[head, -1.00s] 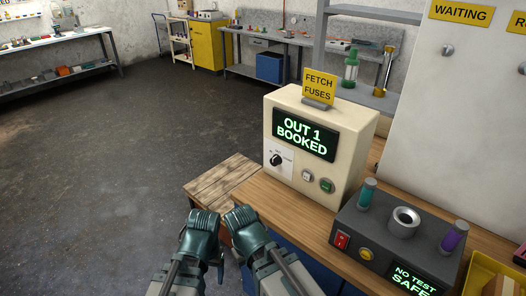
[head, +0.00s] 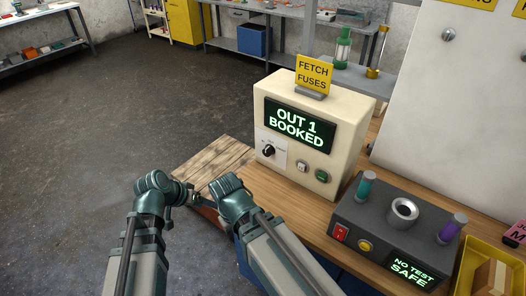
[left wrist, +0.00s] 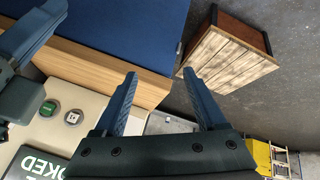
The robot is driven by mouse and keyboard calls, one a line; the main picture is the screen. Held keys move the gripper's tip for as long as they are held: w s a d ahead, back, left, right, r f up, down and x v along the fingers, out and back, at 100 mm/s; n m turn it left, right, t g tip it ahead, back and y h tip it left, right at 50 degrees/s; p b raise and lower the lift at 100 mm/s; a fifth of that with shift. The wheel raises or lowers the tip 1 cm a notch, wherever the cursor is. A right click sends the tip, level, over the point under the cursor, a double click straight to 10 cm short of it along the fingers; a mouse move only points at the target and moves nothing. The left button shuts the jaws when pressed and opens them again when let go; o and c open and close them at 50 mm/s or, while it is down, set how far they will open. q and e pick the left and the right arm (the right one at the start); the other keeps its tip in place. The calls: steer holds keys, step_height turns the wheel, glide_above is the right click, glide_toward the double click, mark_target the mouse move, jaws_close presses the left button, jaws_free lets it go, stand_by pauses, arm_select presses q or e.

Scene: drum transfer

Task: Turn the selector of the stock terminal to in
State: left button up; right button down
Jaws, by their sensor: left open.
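The cream stock terminal (head: 337,108) stands on the wooden bench. Its display (head: 299,124) reads "OUT 1 BOOKED". The selector (head: 268,151) is a dark knob with a pale mark on a white plate at the lower left of its front; its labels are too small to read. My left gripper (head: 187,193) is open and empty, left of the terminal and apart from the selector. Its spread fingers show in the left wrist view (left wrist: 160,76), where the selector is not visible. My right gripper (head: 230,190) is near the bench edge, its fingers hidden.
A white button (head: 302,166) and a green button (head: 322,175) sit right of the selector. A dark test box (head: 385,222) with coloured posts stands to the right. A wooden crate top (head: 215,165) lies left of the terminal. Open floor is at left.

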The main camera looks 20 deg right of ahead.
mark_target(265, 153)
arm_select(q)
steer(key=w+d+r+m+t+h, duration=0.35)
steer(key=w+d+r+h, duration=0.25)
steer(key=d+r, duration=0.5)
steer(key=shift+m, duration=0.25)
steer(key=b+x, duration=0.5)
steer(key=x, duration=0.9)
steer(key=shift+s+f, duration=0.15)
steer(key=shift+c, duration=0.3)
jaws_close()
